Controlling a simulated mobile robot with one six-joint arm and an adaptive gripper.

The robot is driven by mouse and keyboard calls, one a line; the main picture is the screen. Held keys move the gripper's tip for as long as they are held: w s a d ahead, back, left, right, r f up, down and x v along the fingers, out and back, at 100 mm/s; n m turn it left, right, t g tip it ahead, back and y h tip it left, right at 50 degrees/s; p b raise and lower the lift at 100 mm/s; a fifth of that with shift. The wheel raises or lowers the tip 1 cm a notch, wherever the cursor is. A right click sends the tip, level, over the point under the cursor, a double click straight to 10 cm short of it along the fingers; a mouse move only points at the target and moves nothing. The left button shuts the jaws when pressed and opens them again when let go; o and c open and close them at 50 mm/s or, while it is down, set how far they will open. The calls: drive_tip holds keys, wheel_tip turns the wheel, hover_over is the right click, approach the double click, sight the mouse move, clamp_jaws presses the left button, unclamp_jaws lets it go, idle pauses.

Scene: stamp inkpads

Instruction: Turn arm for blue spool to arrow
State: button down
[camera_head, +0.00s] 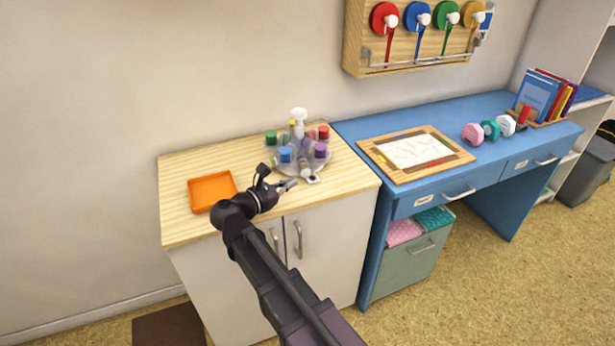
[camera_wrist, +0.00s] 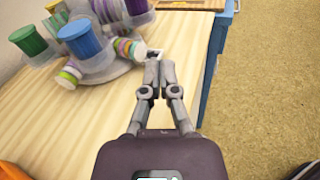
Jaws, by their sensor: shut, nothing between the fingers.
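The blue spool (camera_head: 285,155) is on a grey round carousel (camera_head: 296,170) with several coloured spools, at the front left in the head view. It also shows in the wrist view (camera_wrist: 84,42), at upper left. A small white card with a dark mark (camera_head: 313,179) lies by the carousel's front edge; it may be the arrow, but the mark is too small to read. My gripper (camera_head: 291,184) is shut and empty, just in front of the carousel. In the wrist view its fingertips (camera_wrist: 160,64) are close together beside the card, right of the blue spool. I cannot tell whether they touch anything.
An orange tray (camera_head: 211,188) sits left on the wooden cabinet top (camera_head: 190,163). A blue desk (camera_head: 360,127) with a framed board (camera_head: 437,170) adjoins at right. Ribbon reels hang on a wall rack (camera_head: 353,40).

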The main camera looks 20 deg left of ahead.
sight(313, 159)
drive_tip(key=a, duration=0.1)
drive_tip(key=s+a+n+t+b, duration=0.1)
drive_tip(key=s+a+n, duration=0.1)
drive_tip(key=a, duration=0.1)
drive_tip(key=shift+s+f+y, duration=0.1)
drive_tip(key=shift+f+y, duration=0.25)
drive_tip(key=shift+y, duration=0.05)
drive_tip(key=x, duration=1.4)
drive_tip(key=shift+r, duration=0.25)
drive_tip(key=shift+t+y, duration=0.3)
